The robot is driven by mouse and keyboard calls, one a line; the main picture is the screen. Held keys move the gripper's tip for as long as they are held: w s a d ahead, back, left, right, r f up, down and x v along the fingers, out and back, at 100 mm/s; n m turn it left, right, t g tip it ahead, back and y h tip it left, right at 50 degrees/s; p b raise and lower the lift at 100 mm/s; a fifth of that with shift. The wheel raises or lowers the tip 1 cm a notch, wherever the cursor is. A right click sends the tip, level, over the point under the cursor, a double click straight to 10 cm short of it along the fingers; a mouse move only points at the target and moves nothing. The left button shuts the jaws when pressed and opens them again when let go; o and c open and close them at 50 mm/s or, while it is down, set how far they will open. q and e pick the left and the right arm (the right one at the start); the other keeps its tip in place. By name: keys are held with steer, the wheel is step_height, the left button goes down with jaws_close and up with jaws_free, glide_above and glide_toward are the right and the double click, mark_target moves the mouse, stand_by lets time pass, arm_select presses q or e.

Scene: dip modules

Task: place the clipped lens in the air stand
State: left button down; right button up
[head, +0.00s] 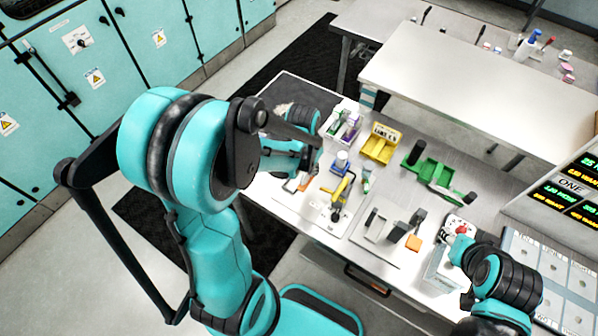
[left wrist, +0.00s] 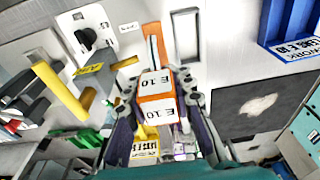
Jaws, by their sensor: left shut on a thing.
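My left gripper (left wrist: 165,105) is shut on an orange and white block marked "E 10" (left wrist: 155,85), which I take to be the clipped lens. An orange strip extends from its far end. In the head view the left gripper (head: 308,160) is over the left part of the bench, partly hidden by its own arm. A yellow stand (head: 341,188) rises from a white plate just right of it. Its yellow post (left wrist: 58,88) shows in the left wrist view. I cannot tell which fixture is the air stand. My right gripper (head: 462,243) is low at the right; its fingers are not clear.
A yellow rack (head: 380,146) and a green fixture (head: 432,176) stand behind. Dark upright blocks (head: 395,228) stand on a plate at the front. A blue tray (left wrist: 292,25) is upper right in the wrist view.

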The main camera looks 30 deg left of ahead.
arm_select(q)
steer(key=shift+w+a+f+b, duration=0.15)
steer(key=shift+w+a+f, duration=0.3)
steer(key=shift+a+f, duration=0.65)
steer(key=shift+w+a+f+b, duration=0.2)
steer(key=shift+w+a+f, duration=0.45)
steer(key=shift+f, duration=0.85)
steer(key=shift+w+a+f+b, duration=0.15)
steer(key=shift+w+a+f, duration=0.15)
steer(key=shift+a+f, duration=0.85)
steer(key=shift+d+f, duration=0.1)
steer(key=shift+d, duration=0.05)
steer(key=shift+f, duration=0.15)
steer(key=c, duration=1.3)
jaws_free()
